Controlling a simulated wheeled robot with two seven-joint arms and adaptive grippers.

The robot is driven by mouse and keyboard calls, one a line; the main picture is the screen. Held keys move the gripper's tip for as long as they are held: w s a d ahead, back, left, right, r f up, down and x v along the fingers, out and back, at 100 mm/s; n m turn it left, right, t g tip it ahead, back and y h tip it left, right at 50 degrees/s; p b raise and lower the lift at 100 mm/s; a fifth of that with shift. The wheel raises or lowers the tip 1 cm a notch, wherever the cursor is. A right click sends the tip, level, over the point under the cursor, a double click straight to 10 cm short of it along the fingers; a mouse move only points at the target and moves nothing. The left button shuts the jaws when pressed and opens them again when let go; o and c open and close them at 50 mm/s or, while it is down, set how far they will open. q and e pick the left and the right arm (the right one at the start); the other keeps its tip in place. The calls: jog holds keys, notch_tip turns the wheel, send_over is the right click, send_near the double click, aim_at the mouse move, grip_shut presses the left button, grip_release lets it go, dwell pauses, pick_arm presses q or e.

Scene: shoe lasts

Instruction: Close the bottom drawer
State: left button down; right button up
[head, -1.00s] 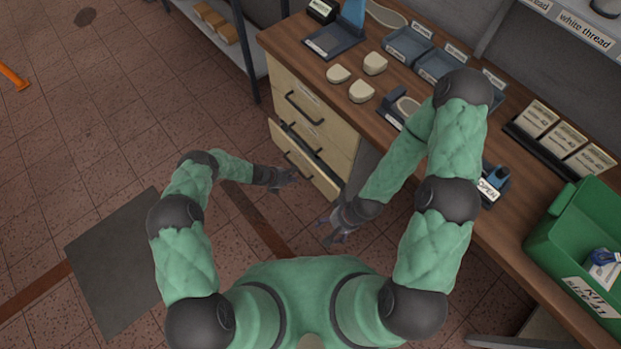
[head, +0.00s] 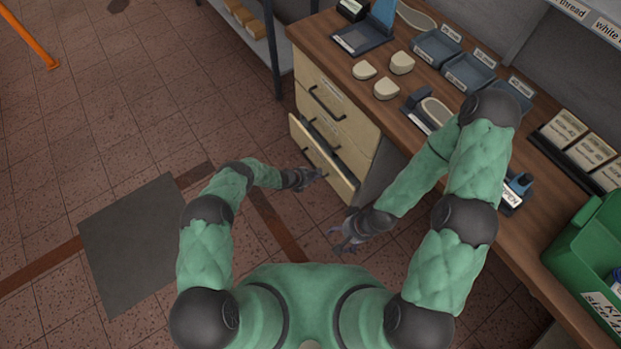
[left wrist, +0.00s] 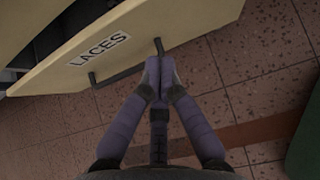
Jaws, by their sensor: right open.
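The bottom drawer (head: 325,167) stands partly pulled out of the pale cabinet under the bench, with a dark gap above its front. In the left wrist view its front carries a LACES label (left wrist: 98,48) and a dark bar handle (left wrist: 122,75). My left gripper (head: 316,174) is in front of this drawer. In the left wrist view its fingertips (left wrist: 157,68) are together at the handle's right end. I cannot tell whether they touch the handle. My right gripper (head: 342,238) is open and empty, below and right of the drawer.
The upper drawers (head: 330,105) look shut. The wooden bench top (head: 455,135) above holds several shoe lasts and trays, with a green crate (head: 590,250) at the right. A shelf (head: 262,45) stands behind the cabinet. Floor left of the drawer is free.

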pick_arm(q)
jog(key=shift+w+d+f+b, duration=0.35)
jog(key=shift+w+d+b, duration=0.3)
jog(key=shift+d, duration=0.2)
jog(key=shift+w+d+f+b, duration=0.35)
jog(key=shift+w+d+b, duration=0.25)
jog(key=shift+d, duration=0.3)
jog(key=shift+w+d+f+b, duration=0.35)
jog(key=shift+w+d+b, duration=0.25)
jog(key=shift+d, duration=0.25)
pick_arm(e)
notch_tip(320, 180, down, 4)
jog(key=shift+f, duration=0.15)
pick_arm(q)
jog(key=shift+w, duration=0.1)
